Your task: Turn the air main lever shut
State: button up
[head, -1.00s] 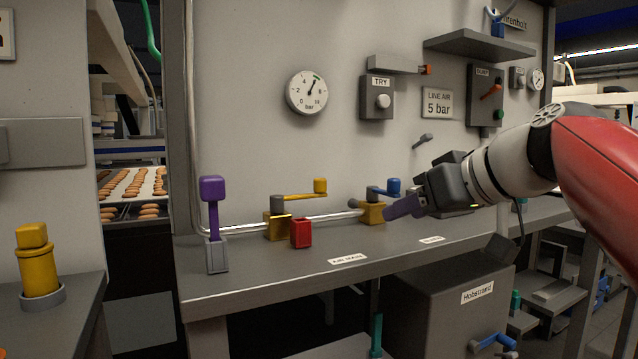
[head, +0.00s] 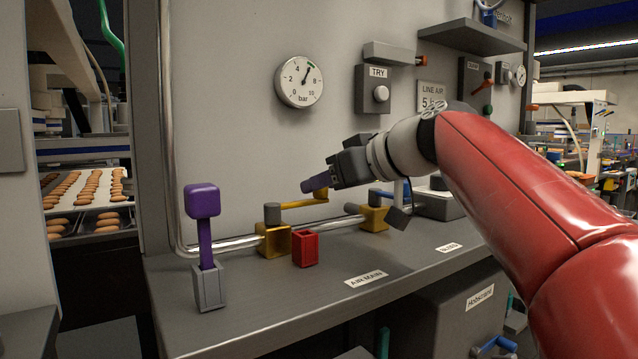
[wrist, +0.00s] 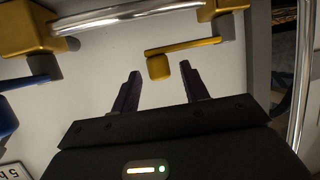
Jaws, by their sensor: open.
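The yellow lever (head: 303,204) sits on a brass valve block (head: 273,240) on the pipe, behind the AIR MAIN label (head: 366,279). Its arm points right, roughly along the pipe. My gripper (head: 314,184) is at the lever's free end and hides part of it in the head view. In the wrist view my gripper (wrist: 160,78) is open, and the yellow lever (wrist: 185,46) shows with its end knob (wrist: 159,68) between the lines of the two fingers, near their tips. I see no finger touching the knob.
A second valve with a blue lever (head: 382,195) is just right, below my wrist. A red open box (head: 305,249) stands in front of the yellow valve. A purple-knobbed lever (head: 203,215) rises at the left. A pressure gauge (head: 299,82) hangs above. The bench front (head: 290,310) is clear.

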jog(key=shift+x, duration=0.95)
grip_shut()
